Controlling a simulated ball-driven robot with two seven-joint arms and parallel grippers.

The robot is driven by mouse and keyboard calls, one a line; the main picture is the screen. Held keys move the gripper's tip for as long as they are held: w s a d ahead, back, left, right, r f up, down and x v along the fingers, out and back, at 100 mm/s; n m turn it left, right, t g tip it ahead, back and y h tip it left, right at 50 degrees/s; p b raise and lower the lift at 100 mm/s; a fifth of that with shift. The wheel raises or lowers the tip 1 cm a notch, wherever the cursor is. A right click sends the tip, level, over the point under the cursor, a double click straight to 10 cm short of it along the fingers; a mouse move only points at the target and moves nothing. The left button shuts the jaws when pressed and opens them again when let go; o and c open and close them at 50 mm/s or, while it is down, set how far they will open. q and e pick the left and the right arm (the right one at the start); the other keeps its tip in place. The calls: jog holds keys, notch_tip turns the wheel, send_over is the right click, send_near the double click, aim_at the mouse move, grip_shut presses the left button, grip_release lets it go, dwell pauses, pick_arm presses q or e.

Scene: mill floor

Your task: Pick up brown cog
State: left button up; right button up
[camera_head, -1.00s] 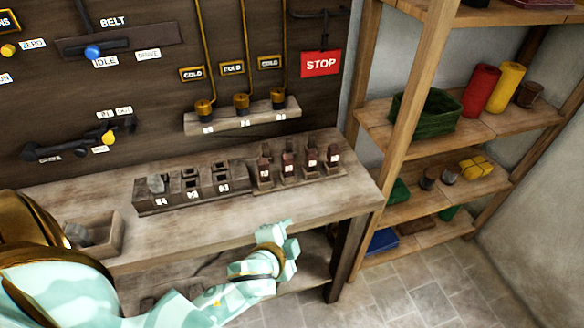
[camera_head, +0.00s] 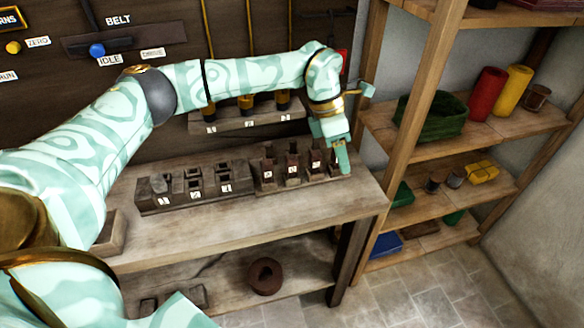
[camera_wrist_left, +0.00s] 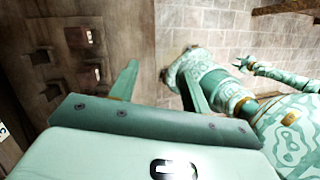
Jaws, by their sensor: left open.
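A round brown cog (camera_head: 266,276) with a dark hole in its middle lies on the lower shelf under the workbench, left of the bench's right leg. My left gripper (camera_head: 352,125) is open and empty above the bench's right end, well above the cog and to its right. Its two spread fingers also show in the left wrist view (camera_wrist_left: 160,85), with nothing between them. The cog cannot be made out in that view. A small teal arm end at the right of the wrist view may be my right gripper; its jaws are too small to read.
The workbench (camera_head: 230,228) carries a dark tray of compartments (camera_head: 190,203) and a row of brown blocks on a holder (camera_head: 290,182). Its top overhangs the lower shelf. Wooden shelving (camera_head: 440,150) stands to the right. The stone floor (camera_head: 420,295) in front is clear.

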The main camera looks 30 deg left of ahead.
aim_at(293, 157)
pick_arm(q)
jog(key=a+r+n+y, duration=0.2)
jog(key=a+r+y, duration=0.25)
jog(key=a, duration=0.75)
jog(key=shift+h, duration=0.25)
jog(key=f+b, duration=0.1)
jog(key=f, duration=0.2)
jog(key=f+b, duration=0.1)
jog(key=f, duration=0.2)
jog(key=f+b, duration=0.1)
jog(key=f, duration=0.2)
jog(key=shift+w+a+f, duration=0.1)
jog(key=shift+w+a, duration=0.05)
jog(key=shift+w, duration=0.15)
jog(key=f, duration=0.2)
jog(key=f+b, duration=0.1)
jog(key=f, duration=0.1)
jog(key=f+b, duration=0.1)
jog(key=f, duration=0.1)
jog(key=shift+w+a, duration=0.2)
jog(key=shift+a, duration=0.1)
jog(key=shift+r, duration=0.1)
jog(key=shift+c, duration=0.4)
pick_arm(e)
jog(key=f, duration=0.1)
jog(key=s+f, duration=0.1)
jog(key=f, duration=0.2)
jog(key=shift+s+f, duration=0.3)
jog(key=shift+f, duration=0.1)
